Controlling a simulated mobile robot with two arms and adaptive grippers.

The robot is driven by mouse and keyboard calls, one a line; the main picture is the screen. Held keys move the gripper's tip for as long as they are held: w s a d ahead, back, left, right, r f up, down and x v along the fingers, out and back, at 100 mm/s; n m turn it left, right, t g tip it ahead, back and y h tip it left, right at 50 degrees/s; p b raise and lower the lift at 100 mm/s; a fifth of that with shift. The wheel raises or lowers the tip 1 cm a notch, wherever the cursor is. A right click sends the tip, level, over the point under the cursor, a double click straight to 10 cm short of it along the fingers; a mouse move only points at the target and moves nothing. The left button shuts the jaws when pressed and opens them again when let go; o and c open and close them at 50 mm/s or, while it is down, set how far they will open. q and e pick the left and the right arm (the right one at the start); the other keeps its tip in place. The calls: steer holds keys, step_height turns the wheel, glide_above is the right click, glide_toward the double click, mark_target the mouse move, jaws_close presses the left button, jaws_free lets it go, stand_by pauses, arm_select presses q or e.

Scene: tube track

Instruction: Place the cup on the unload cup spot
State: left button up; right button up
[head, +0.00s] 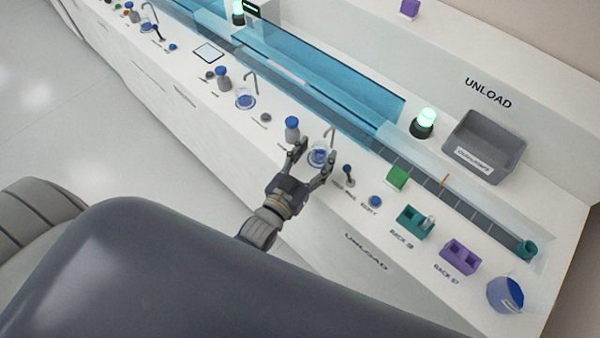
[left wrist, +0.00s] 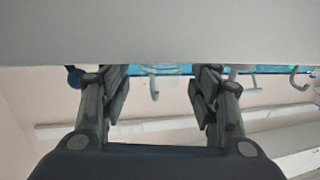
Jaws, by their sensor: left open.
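A clear cup with blue contents (head: 319,156) stands upright on the white counter, by a thin curved spout. My left gripper (head: 316,151) is open, with one finger to each side of this cup in the head view. I cannot tell whether a finger touches it. In the left wrist view the open fingers (left wrist: 160,92) have nothing clamped between them; a faint clear shape, likely the cup (left wrist: 165,70), shows beyond them, partly hidden by a pale surface. An unload cup spot cannot be made out for certain. My right gripper is out of view.
A blue-capped bottle (head: 292,130) stands just left of the cup. A dark-stemmed item (head: 348,176) and blue disc (head: 375,201) are to its right. Beyond are a teal rack (head: 414,222), purple rack (head: 460,257) and grey bin (head: 485,145). Another clear cup (head: 245,100) stands farther left.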

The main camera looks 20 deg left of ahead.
arm_select(q)
steer(key=s+a, duration=0.1)
steer(key=s, duration=0.8)
steer(key=shift+s+a+b, duration=0.15)
steer(key=shift+a+b, duration=0.05)
steer(key=shift+b, duration=0.2)
